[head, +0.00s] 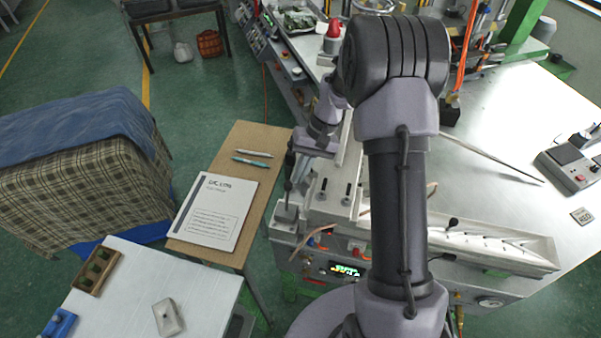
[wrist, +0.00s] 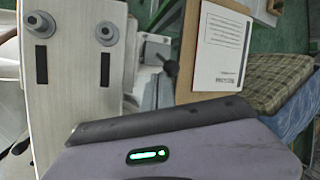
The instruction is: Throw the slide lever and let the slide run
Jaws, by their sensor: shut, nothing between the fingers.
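The slide lever (head: 288,186) looks to be the dark upright rod on a grey block at the machine's left corner. In the wrist view a black lever knob (wrist: 171,68) stands beside a pale plate. My gripper (head: 303,146) is shut and empty, just above this corner in the head view. Its fingertips are hard to make out against the dark rod, and I cannot tell whether they touch it. The wrist view shows my wrist housing but no clear fingers. The pale plate (wrist: 62,115) has two dark slots and two round grey knobs. I cannot pick out the slide with certainty.
A pale trough (head: 500,246) runs along the machine's front right. A small lit display (head: 345,270) is on the machine's front. A brown table with a manual (head: 215,212) and pens stands left. A white table (head: 205,290) is nearer. A red-topped beacon (head: 334,30) stands behind.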

